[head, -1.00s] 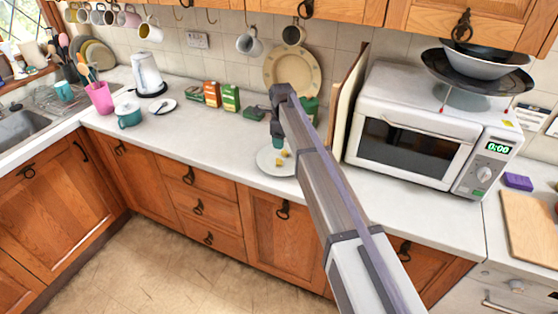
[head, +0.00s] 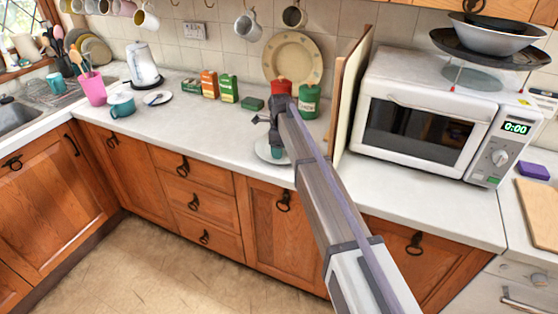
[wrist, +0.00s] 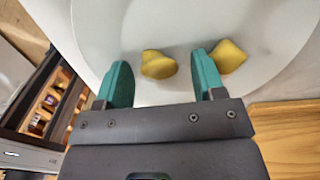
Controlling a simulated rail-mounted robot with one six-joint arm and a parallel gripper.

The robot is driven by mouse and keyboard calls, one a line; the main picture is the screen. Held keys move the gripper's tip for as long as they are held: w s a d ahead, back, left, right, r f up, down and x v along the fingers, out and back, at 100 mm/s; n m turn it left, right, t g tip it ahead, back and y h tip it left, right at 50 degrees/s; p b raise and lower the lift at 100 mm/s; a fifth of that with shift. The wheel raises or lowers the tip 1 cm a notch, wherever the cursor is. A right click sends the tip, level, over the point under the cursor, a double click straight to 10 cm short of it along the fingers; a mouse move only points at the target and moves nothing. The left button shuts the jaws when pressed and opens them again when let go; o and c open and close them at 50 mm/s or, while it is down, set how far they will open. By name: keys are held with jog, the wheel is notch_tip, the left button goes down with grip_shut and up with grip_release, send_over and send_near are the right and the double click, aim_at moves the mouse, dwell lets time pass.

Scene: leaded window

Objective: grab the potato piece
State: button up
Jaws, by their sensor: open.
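Two yellow potato pieces lie on a white plate (wrist: 285,20) in the wrist view. The other potato piece (wrist: 230,56) lies just outside the right finger. My gripper (wrist: 161,77) is open and holds nothing. In the head view my gripper (head: 276,152) points down at the plate (head: 264,151) near the counter's front edge. My arm hides part of the plate there, and I cannot make out the potato pieces in that view.
A red canister (head: 282,87) and green canister (head: 309,100) stand behind the plate. An upright board (head: 350,90) and the white microwave (head: 425,115) are to the right. Several small boxes (head: 209,84) stand at the back left.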

jog(key=c, duration=1)
jog(key=shift+p, duration=0.35)
notch_tip(320, 180, up, 10)
jog(key=p, duration=0.9)
jog(key=shift+p, duration=0.4)
jog(key=shift+f, duration=0.1)
